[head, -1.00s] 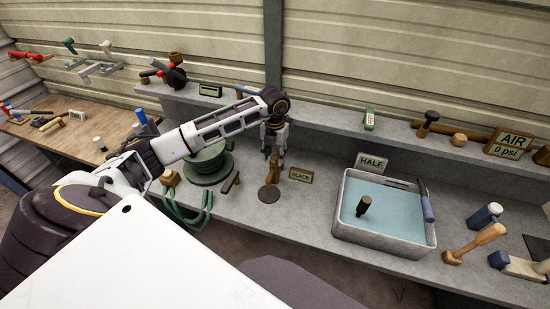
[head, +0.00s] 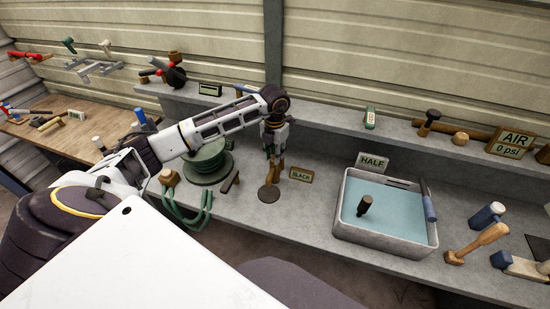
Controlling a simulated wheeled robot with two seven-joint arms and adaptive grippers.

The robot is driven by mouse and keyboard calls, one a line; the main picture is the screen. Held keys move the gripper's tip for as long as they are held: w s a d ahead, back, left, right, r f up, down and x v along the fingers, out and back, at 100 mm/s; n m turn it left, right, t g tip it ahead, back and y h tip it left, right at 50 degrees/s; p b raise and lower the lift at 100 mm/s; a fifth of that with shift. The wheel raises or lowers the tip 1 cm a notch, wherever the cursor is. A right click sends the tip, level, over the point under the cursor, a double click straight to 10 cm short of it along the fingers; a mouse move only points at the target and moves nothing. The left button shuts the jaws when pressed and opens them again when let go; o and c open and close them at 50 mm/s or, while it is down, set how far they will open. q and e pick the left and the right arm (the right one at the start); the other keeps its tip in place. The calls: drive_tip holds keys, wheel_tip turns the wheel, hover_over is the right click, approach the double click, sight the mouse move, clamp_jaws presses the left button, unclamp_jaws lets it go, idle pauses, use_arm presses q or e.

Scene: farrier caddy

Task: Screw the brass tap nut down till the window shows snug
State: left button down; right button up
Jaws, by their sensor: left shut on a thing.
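The brass tap nut (head: 272,176) is a small brass-coloured upright piece above a round dark base (head: 268,194) on the grey bench. My left gripper (head: 274,155) points down from above and is shut on the nut, whose upper part the fingers hide. The window, a small sign (head: 301,174) just right of the base, reads SLACK. My right gripper is not in view.
A green hose reel (head: 207,163) and looped green hose (head: 188,215) stand left of the tap. A grey tub of water (head: 385,237) with a HALF sign (head: 371,163) stands right. Bench between sign and tub is clear.

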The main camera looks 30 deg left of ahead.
use_arm(q)
drive_tip(key=shift+m, duration=0.5)
drive_tip(key=shift+s+f, duration=0.1)
idle(0.6)
drive_tip(key=c, duration=1.4)
unclamp_jaws()
drive_tip(key=shift+n+p, duration=0.3)
drive_tip(key=shift+n, duration=2.7)
